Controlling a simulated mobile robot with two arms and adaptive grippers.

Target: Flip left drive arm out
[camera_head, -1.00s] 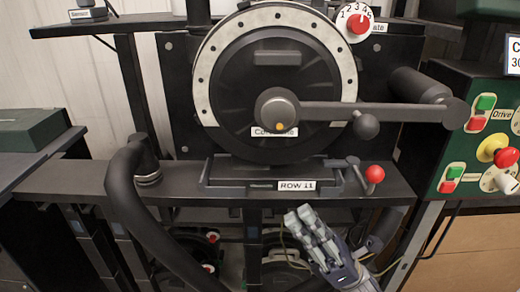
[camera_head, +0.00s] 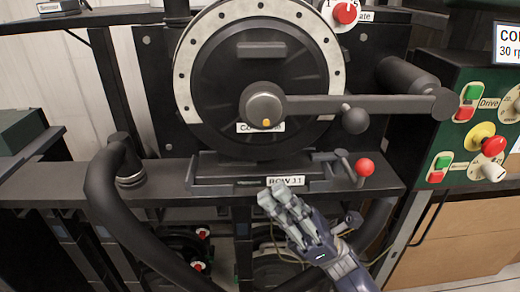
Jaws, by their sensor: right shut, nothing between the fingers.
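The seed meter has a large dark disc with a pale perforated rim (camera_head: 184,97). A long grey arm (camera_head: 390,104) runs level from its central hub (camera_head: 263,105) to the right and ends in a rounded tip. A dark ball knob (camera_head: 354,121) hangs under the arm. I cannot tell whether this is the left drive arm that is named. My right gripper (camera_head: 277,192) is shut and empty, its fingertips pointing up and left. It shows below the disc and hides part of the ROW 11 label (camera_head: 292,181). My left gripper is out of view.
A small lever with a red ball (camera_head: 364,168) stands on the ledge right of the label. A thick black hose (camera_head: 101,190) curves down at the left. A green control panel (camera_head: 450,130) with buttons and knobs stands at the right.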

